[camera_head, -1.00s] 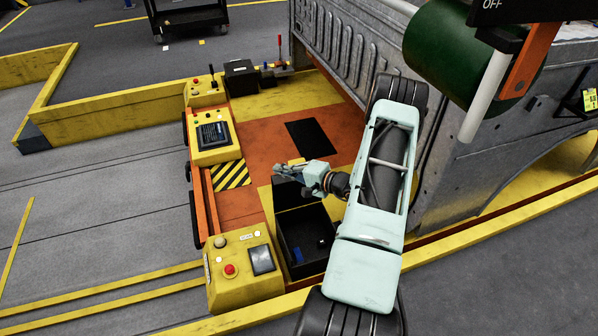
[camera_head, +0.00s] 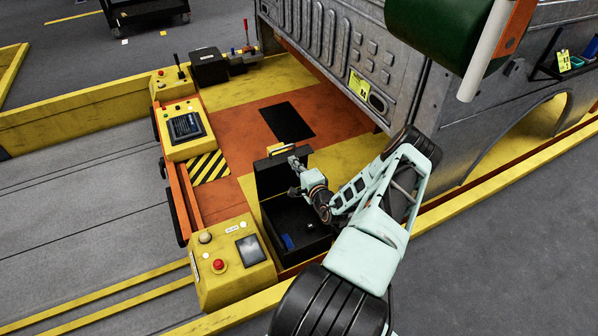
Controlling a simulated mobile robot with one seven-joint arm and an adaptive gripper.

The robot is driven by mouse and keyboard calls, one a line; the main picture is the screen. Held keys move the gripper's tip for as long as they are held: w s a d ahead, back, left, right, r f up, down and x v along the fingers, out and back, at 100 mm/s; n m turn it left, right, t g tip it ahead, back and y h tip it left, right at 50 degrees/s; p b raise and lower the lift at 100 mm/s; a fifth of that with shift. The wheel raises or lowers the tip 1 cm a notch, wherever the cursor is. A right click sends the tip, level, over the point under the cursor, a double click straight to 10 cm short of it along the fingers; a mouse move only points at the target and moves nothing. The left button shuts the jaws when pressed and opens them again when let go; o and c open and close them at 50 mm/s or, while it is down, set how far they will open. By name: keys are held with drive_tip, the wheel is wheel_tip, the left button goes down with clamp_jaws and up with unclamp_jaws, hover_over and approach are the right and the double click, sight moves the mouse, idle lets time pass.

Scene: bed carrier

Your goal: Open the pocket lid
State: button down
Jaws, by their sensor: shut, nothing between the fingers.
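The pocket is a black open-topped box (camera_head: 268,213) set in the orange and yellow carrier deck, with a small blue item (camera_head: 287,241) inside. Its black lid (camera_head: 268,178) stands raised, roughly upright, at the box's far side. A yellow piece (camera_head: 277,149) shows near the lid's top edge. My gripper (camera_head: 294,176) is over the box, in front of the lid's inner face, and is shut with nothing held. I cannot tell whether it touches the lid. My arm hides the box's right side.
A grey metal truck bed wall (camera_head: 340,65) and green cylinder (camera_head: 430,35) stand to the right.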

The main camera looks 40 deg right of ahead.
sight(287, 161)
drive_tip(key=shift+b+x, duration=0.9)
drive_tip(key=shift+x, duration=2.4)
drive_tip(key=r+b+x, duration=0.1)
drive_tip(key=x, duration=0.6)
drive_tip(key=shift+r, duration=0.35)
drive_tip(key=shift+s+d, duration=0.1)
